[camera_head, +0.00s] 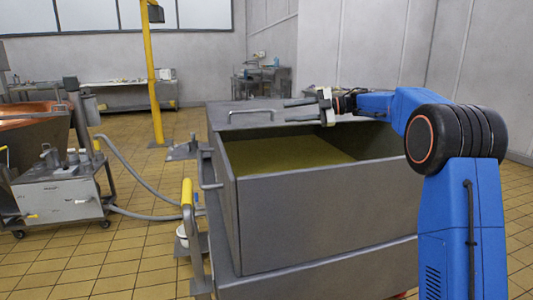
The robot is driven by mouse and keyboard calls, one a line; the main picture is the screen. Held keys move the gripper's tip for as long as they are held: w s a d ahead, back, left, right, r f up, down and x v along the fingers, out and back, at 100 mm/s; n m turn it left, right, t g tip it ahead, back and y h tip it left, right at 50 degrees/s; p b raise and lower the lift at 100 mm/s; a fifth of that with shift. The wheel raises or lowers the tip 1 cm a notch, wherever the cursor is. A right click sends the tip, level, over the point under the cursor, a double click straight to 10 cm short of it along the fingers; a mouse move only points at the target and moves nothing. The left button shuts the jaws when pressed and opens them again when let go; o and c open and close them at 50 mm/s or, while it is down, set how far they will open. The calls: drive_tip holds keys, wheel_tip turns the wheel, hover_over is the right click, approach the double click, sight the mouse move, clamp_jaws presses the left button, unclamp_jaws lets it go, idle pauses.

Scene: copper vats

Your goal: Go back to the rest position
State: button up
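My gripper (286,111) is at the end of my blue arm, which reaches in from the right. Its two fingers point left and stand apart, with nothing visible between them. It is over the back part of a large grey rectangular vat (325,212). A bar handle (250,112) on the vat's grey top cover (225,119) is just left of the fingertips, apart from them in this view. The vat is open in front of the cover and shows a yellow-green surface (280,155) inside.
A wheeled steel cart (62,195) with a grey hose (140,180) stands left, beside a copper vat (30,135). A yellow post (153,75) rises behind. A yellow-handled lever (187,195) stands at the vat's left side. Tiled floor (120,245) is clear at front left.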

drive_tip(key=s+d+r+m+t+h, duration=0.1)
drive_tip(key=d+r+m+t, duration=0.2)
drive_tip(key=r+m+t, duration=0.25)
drive_tip(key=s+d+r+m+t+h, duration=0.2)
drive_tip(key=r+m+t, duration=0.2)
drive_tip(key=r+t, duration=0.3)
drive_tip(key=s+d+f+m+t+h, duration=0.3)
drive_tip(key=s+d+f+m+h, duration=0.1)
drive_tip(key=s+d+m+h, duration=0.8)
drive_tip(key=s+d+f+m+g+h, duration=0.25)
drive_tip(key=s+d+f, duration=0.25)
drive_tip(key=s+f, duration=0.35)
drive_tip(key=s+a+f+m+g+y, duration=0.1)
drive_tip(key=s+f+g, duration=0.4)
drive_tip(key=s+f, duration=0.9)
drive_tip(key=s+a+f+m+g, duration=0.2)
drive_tip(key=s+f+g, duration=0.3)
drive_tip(key=s+f, duration=0.9)
drive_tip(key=s+m, duration=0.1)
drive_tip(key=s, duration=0.5)
drive_tip(key=shift+f+y, duration=0.25)
drive_tip(key=shift+y, duration=0.1)
drive_tip(key=shift+w+d, duration=0.1)
